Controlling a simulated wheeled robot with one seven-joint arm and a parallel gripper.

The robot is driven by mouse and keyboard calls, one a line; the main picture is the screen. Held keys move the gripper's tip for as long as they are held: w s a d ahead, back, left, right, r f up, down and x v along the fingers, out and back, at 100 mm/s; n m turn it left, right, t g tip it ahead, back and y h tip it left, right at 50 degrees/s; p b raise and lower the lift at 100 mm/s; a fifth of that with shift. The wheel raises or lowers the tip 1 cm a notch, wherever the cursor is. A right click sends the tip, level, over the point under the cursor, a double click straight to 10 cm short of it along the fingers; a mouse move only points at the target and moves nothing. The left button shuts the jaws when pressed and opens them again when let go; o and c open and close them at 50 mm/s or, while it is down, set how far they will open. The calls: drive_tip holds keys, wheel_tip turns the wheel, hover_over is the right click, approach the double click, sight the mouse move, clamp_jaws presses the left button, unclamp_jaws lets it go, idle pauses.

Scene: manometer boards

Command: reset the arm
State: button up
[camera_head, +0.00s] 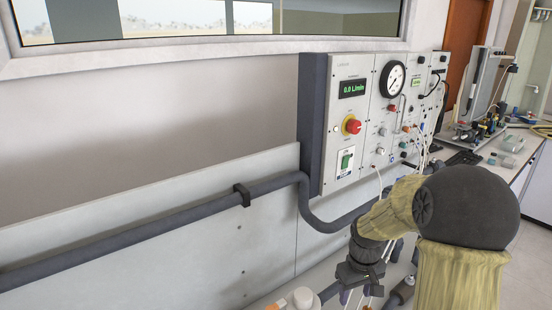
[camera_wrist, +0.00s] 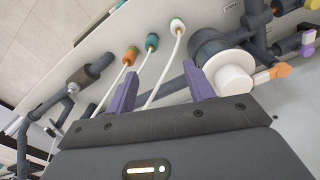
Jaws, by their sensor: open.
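My arm (camera_head: 455,215), in a yellowish sleeve with a dark rounded joint, is bent down at the lower right of the head view. My gripper (camera_head: 360,293) points down at the end of it, below the instrument panel. In the wrist view my gripper (camera_wrist: 160,86) shows two purple fingers spread apart, open. White tubes run from an orange fitting (camera_wrist: 130,55), a teal fitting (camera_wrist: 152,42) and a white-green fitting (camera_wrist: 177,25). At least one tube passes across the space seen between the fingers; whether it touches them I cannot tell. Nothing is gripped.
The wall panel (camera_head: 347,95) carries a 0.0 L/min display (camera_head: 353,88), a red knob (camera_head: 352,126), a green switch (camera_head: 346,161) and a round gauge (camera_head: 392,79). A dark pipe (camera_head: 150,229) runs along the wall. A white cap (camera_wrist: 232,80) is beside the right finger. A cluttered bench (camera_head: 510,160) stands right.

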drive_tip(key=s+a+r+m+t+p, duration=0.1)
drive_tip(key=s+a+r, duration=0.2)
drive_tip(key=s, duration=0.3)
drive_tip(key=s+a+r+m+t+p, duration=0.1)
drive_tip(key=s+a+r+m, duration=0.1)
drive_tip(key=s, duration=0.5)
drive_tip(key=a+r, duration=0.1)
drive_tip(key=a, duration=0.1)
drive_tip(key=shift+a+p, duration=0.35)
drive_tip(key=shift+p, duration=0.05)
drive_tip(key=c, duration=0.3)
drive_tip(key=shift+a, duration=0.1)
drive_tip(key=shift+c, duration=0.3)
